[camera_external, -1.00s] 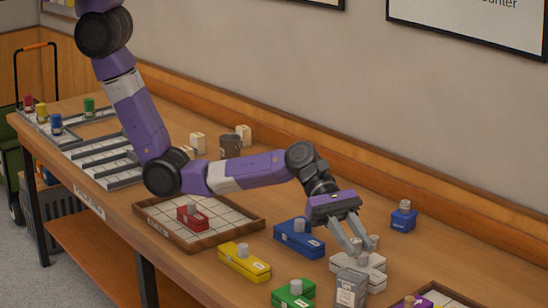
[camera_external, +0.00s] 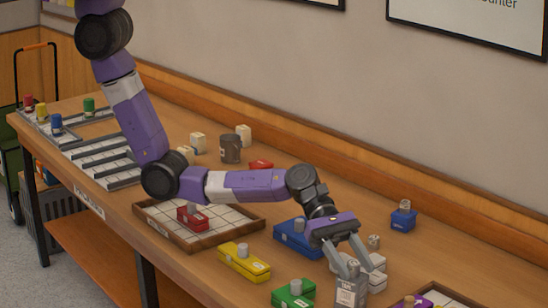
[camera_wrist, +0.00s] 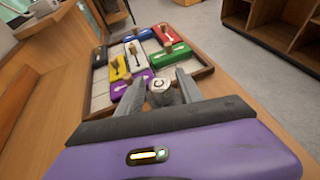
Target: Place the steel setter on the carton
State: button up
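A grey labelled block with a pale round knob, which looks like the steel setter (camera_external: 347,292), stands upright on the counter near the front. My gripper (camera_external: 358,271) is just above it, with its fingers apart on either side of the knob. In the wrist view the round knob (camera_wrist: 162,93) shows between the two fingers (camera_wrist: 163,74); no clear grip on it shows. A white block (camera_external: 376,280) lies right behind, partly hidden by a finger. I cannot tell for certain which thing is the carton.
A blue block (camera_external: 296,240), yellow block (camera_external: 243,262) and green block (camera_external: 290,297) stand to the left. A small blue box (camera_external: 403,222) is behind. A wood-rimmed tray (camera_wrist: 207,71) with several coloured blocks is close ahead. A dark cup (camera_external: 230,149) stands farther back.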

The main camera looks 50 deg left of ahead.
jog(key=shift+r, duration=0.1)
jog(key=shift+w+a+r, duration=0.1)
jog(key=v, duration=1.1)
jog(key=shift+a, duration=0.4)
jog(key=shift+w+r, duration=0.1)
jog(key=shift+r, duration=0.05)
